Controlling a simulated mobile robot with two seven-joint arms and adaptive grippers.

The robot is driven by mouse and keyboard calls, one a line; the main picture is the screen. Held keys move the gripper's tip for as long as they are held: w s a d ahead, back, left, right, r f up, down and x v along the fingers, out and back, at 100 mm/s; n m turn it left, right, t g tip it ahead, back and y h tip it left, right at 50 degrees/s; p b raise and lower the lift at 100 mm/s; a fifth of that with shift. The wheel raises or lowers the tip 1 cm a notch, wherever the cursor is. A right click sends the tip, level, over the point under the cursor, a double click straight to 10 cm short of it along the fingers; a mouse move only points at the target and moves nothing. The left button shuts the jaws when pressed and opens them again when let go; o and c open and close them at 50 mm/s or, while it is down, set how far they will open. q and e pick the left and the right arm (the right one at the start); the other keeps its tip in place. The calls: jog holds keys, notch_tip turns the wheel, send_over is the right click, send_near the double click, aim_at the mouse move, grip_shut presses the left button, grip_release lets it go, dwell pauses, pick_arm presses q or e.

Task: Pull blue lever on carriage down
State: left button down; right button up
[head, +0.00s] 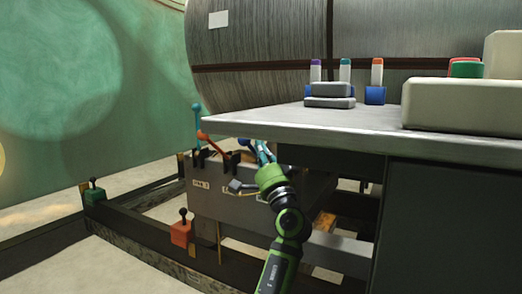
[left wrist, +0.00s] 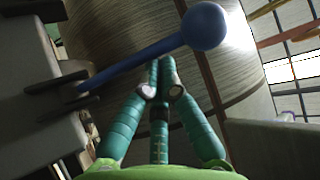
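The blue lever (left wrist: 140,60) crosses the upper part of the left wrist view, with its round knob (left wrist: 203,26) at the upper right. Its shaft runs down left into a dark slotted bracket on the carriage. The carriage (head: 230,205) is a grey box below the table in the head view. My left gripper (head: 264,155) is at the carriage's top right, near the table's edge. In the left wrist view its teal fingers (left wrist: 160,88) have their tips drawn together, with nothing seen between them. The lever passes just beyond the tips; contact cannot be told. My right gripper is not in view.
A teal lever (head: 197,118) and an orange lever (head: 208,138) stand on the carriage, left of my gripper. The grey table (head: 330,127) overhangs at the right. A large ribbed drum (head: 260,70) is behind. Dark rails (head: 135,245) run along the floor.

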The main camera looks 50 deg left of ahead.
pick_arm(q)
jog(key=shift+d+f, duration=0.1)
jog(key=v, duration=1.1)
jog(key=shift+s+d+f, duration=0.15)
jog(key=shift+s+d, duration=0.05)
jog(key=shift+d, duration=0.1)
